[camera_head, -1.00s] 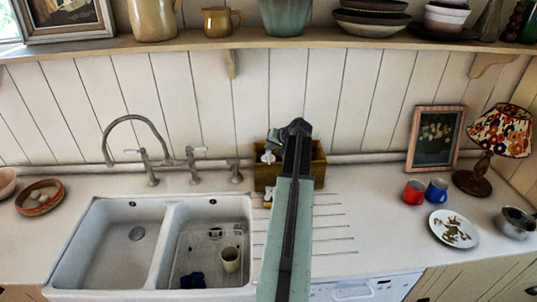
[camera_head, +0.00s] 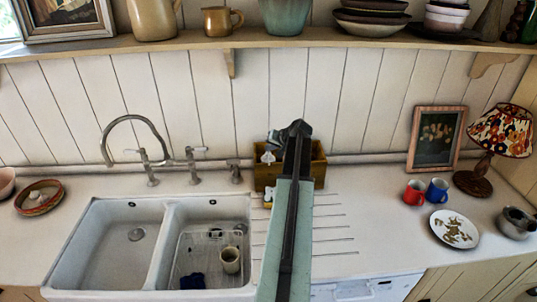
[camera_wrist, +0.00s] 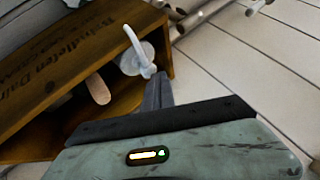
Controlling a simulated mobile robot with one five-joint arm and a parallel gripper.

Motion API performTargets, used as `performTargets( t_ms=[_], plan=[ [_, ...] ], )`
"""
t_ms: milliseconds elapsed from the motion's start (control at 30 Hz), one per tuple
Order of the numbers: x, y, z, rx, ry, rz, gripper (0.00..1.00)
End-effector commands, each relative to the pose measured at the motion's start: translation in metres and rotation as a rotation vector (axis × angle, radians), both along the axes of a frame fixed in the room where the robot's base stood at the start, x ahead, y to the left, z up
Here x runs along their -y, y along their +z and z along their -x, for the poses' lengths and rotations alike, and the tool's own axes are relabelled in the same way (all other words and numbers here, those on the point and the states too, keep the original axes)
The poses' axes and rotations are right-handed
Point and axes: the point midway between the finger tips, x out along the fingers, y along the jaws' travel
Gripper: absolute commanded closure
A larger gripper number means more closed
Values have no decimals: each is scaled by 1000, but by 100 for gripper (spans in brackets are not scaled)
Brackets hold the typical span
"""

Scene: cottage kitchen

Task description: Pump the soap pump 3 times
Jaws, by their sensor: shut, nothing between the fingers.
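The soap pump (camera_wrist: 140,52) has a white spout and head and stands at one end of a wooden box with lettering on its side. In the head view the white pump (camera_head: 267,157) shows small at the left end of the wooden box (camera_head: 263,179), partly behind my arm. My gripper (camera_wrist: 156,92) is shut and empty, its dark fingers right beside the pump head in the wrist view. I cannot tell whether they touch it. In the head view my gripper (camera_head: 274,138) is small above the box's left end.
A brush-like wooden handle (camera_wrist: 98,88) sticks up in the box (camera_wrist: 40,108) beside the pump. A double sink (camera_head: 104,240) with a curved tap (camera_head: 134,120) is at the left. Red (camera_head: 414,192) and blue (camera_head: 437,190) mugs and a plate (camera_head: 454,229) stand right. A shelf (camera_head: 350,42) runs above.

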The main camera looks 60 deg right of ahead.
Motion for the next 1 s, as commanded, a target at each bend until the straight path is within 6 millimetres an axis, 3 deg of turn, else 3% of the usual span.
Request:
performTargets(
  t_ms=[433, 900, 1000],
  plan=[
    [0, 10, 1, -1, -1, 0, 100],
    [0, 65, 1, -1, -1, 0, 100],
    [0, 70, 1, -1, -1, 0, 100]
  ],
)
